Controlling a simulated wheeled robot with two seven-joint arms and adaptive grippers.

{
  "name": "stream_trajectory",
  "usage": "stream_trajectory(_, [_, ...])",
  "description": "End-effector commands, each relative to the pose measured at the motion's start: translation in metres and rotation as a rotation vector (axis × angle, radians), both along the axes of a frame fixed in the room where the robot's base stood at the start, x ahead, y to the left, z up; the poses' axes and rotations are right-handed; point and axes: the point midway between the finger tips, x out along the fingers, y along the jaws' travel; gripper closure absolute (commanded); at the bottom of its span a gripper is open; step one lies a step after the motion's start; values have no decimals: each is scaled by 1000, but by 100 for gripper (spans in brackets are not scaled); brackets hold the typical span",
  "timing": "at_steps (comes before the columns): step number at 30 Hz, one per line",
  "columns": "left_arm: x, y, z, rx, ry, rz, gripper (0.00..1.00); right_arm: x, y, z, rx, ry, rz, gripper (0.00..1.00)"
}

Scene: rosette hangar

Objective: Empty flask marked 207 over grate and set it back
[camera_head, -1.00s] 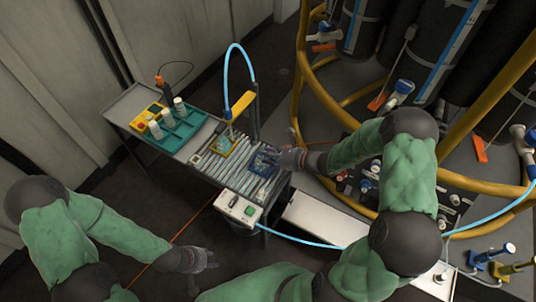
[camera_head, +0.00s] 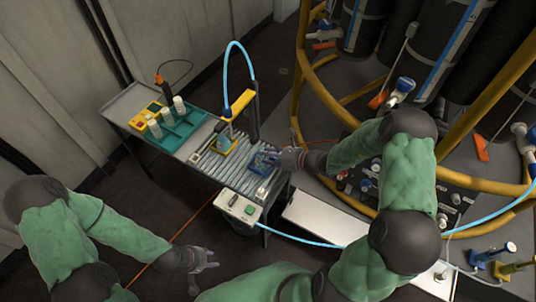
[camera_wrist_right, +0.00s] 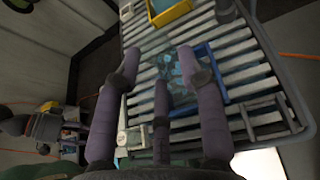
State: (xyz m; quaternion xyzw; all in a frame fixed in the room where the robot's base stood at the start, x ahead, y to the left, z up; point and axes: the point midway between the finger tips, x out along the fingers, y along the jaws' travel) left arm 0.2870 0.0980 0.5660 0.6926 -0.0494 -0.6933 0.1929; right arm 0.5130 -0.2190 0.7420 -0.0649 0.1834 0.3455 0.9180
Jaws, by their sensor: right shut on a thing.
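My right gripper (camera_head: 284,158) reaches in from the right over the slatted grate (camera_head: 228,172). Its fingers are shut on a clear, bluish flask (camera_wrist_right: 178,72), seen between them in the right wrist view. The flask is beside or over a blue square frame (camera_head: 256,166) on the grate; I cannot tell whether it touches the slats. I cannot read its marking. My left gripper (camera_head: 203,272) is open and empty, low at the left, away from the table.
A teal rack (camera_head: 184,137) with white bottles and a yellow device stands on the bench's far left. A control box (camera_head: 240,208) hangs at the front edge. Yellow rails (camera_head: 296,95) stand right.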

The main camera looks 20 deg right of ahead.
Motion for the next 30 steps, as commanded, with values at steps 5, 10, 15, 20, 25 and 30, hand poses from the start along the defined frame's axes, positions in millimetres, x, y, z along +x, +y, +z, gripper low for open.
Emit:
stream_trajectory(5, [0,0,-2,0,0,0,60,0,0,-3,1,-1,0,100])
stream_trajectory(10, [0,0,-2,0,0,0,60,0,0,-2,1,-1,0,100])
stream_trajectory(15, [0,0,-3,0,0,0,60,0,0,-5,0,0,0,100])
stream_trajectory(20, [0,0,-6,0,0,0,60,0,0,-9,0,0,0,100])
stream_trajectory(25, [0,0,-6,0,0,0,60,0,0,-8,0,0,0,100])
stream_trajectory(30, [0,0,-6,0,0,0,60,0,0,-8,0,0,0,33])
